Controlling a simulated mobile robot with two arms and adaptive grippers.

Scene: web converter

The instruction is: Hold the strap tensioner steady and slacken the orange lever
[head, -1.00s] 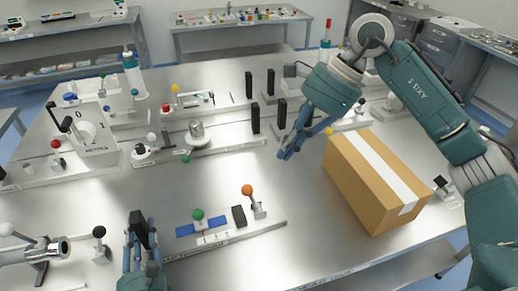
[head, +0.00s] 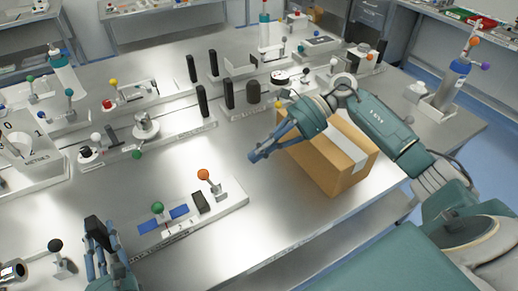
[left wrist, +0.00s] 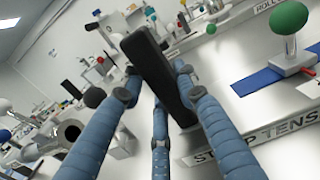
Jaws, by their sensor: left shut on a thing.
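The strap tensioner is a pale base plate (head: 234,203) with a blue strap (head: 180,212), a green-ball lever (head: 157,208) and a dark block (head: 199,202). The orange lever (head: 203,175) rises near its right end. My left gripper (head: 95,232) is shut on a black upright handle (head: 92,222) at the plate's left end. In the left wrist view its blue fingers surround the handle (left wrist: 152,65), beside the plate's lettering. My right gripper (head: 258,154) hangs over the table, up and right of the orange lever, apart from it. Its finger opening is unclear.
A cardboard box (head: 318,165) stands close to the right gripper. Black posts (head: 202,100) and a valve-like fixture (head: 145,125) stand behind the tensioner. A black-ball lever (head: 56,245) is left of my left gripper. Bare table lies right of the tensioner.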

